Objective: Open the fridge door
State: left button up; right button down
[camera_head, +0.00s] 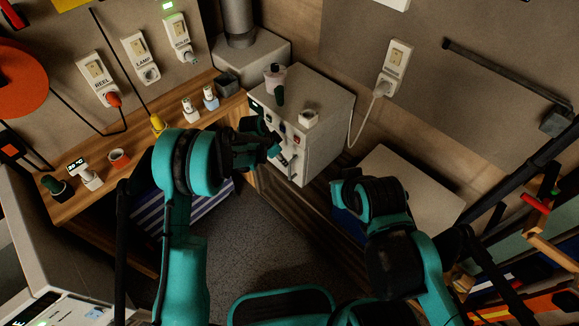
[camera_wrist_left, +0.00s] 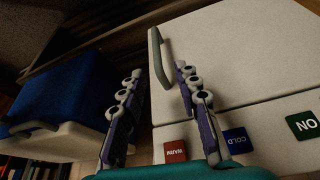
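The fridge is a small white box (camera_head: 325,115) in the middle of the head view, with small coloured buttons on its front. Its front (camera_wrist_left: 233,55) fills the right of the left wrist view, with red WARM, blue COLD and green ON tiles beside the door. The door looks shut. Its grey bar handle (camera_wrist_left: 154,50) stands out from the door. My left gripper (camera_wrist_left: 159,72) is open, its fingertips on either side of the handle in the picture; contact cannot be told. In the head view this gripper (camera_head: 278,150) is at the fridge's front. My right gripper (camera_head: 343,188) is dark and unclear.
A bottle (camera_head: 275,82) and a small white device (camera_head: 309,118) stand on the fridge. A blue cooler box with a pale lid (camera_head: 415,185) is right of it, near my right arm. A wooden counter (camera_head: 140,140) with small items runs left. Tools crowd the far right.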

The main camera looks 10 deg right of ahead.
pick_arm(q)
jog(key=b, duration=0.3)
send_over(289, 178)
jog(key=f, duration=0.8)
jog(key=shift+w+d+f, duration=0.15)
jog(key=shift+w+f, duration=0.15)
jog(key=shift+f, duration=0.05)
grip_shut()
